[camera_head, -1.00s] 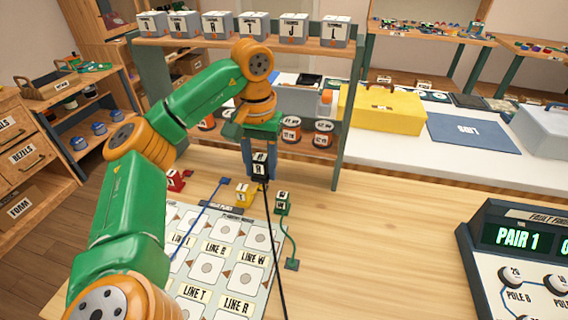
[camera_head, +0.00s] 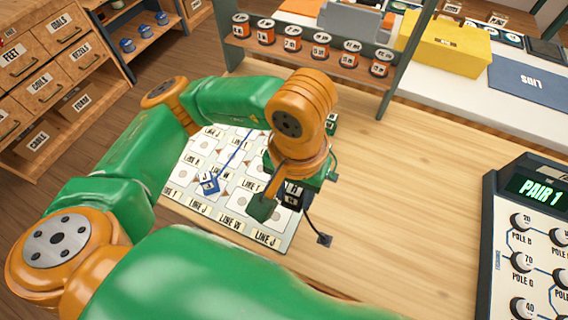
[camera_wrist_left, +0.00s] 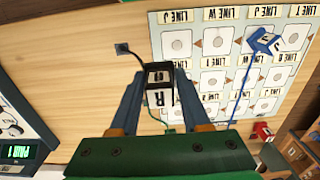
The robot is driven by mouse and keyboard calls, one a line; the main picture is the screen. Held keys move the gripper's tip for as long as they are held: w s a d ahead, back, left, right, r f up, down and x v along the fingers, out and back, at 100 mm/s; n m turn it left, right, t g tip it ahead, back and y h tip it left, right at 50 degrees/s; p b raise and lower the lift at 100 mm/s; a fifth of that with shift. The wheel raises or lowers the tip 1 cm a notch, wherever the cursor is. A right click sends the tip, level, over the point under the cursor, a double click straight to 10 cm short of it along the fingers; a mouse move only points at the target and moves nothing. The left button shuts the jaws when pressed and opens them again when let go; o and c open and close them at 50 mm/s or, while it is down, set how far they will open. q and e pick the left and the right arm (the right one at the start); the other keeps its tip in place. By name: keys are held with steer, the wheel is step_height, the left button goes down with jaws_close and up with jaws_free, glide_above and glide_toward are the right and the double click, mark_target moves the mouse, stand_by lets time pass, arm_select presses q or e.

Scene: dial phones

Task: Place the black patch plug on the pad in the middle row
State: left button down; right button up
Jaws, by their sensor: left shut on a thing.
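The black patch plug (camera_wrist_left: 158,77), with white lettered faces, is between the fingers of my left gripper (camera_wrist_left: 162,100). In the head view the plug (camera_head: 292,196) shows beside my left gripper (camera_head: 278,195), near the right edge of the line board. The white line board (camera_head: 176,196) carries rows of pads with LINE labels; it also shows in the wrist view (camera_wrist_left: 196,62). The plug appears above the board's edge; I cannot tell whether it touches. A black cord runs from it to a small square anchor (camera_head: 324,240). My arm hides part of the board. My right gripper is not in view.
A blue plug (camera_head: 209,186) sits on the board with its blue cord. A green plug (camera_head: 330,122) stands behind my wrist, and a red plug (camera_wrist_left: 262,130) shows in the wrist view. The fault panel (camera_head: 520,230) is at the right. Table between is clear.

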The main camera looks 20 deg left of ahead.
arm_select(q)
steer(key=w+a+f, duration=0.1)
steer(key=w+f, duration=0.1)
steer(key=w+a+f, duration=0.1)
steer(key=w+f, duration=0.1)
steer(key=w, duration=0.1)
steer(key=w+a+f, duration=0.1)
steer(key=w+f, duration=0.1)
steer(key=shift+w+f, duration=0.25)
steer(key=shift+w, duration=0.15)
steer(key=f+p, duration=0.1)
steer(key=w+f, duration=0.1)
steer(key=f, duration=0.1)
steer(key=shift+f+p, duration=0.3)
steer(key=shift+p, duration=0.1)
steer(key=shift+a+f, duration=0.1)
steer(key=shift+f, duration=0.25)
steer(key=shift+f+b, duration=0.25)
steer(key=shift+b, duration=0.15)
steer(key=shift+c, duration=1.9)
jaws_free()
steer(key=shift+r, duration=0.1)
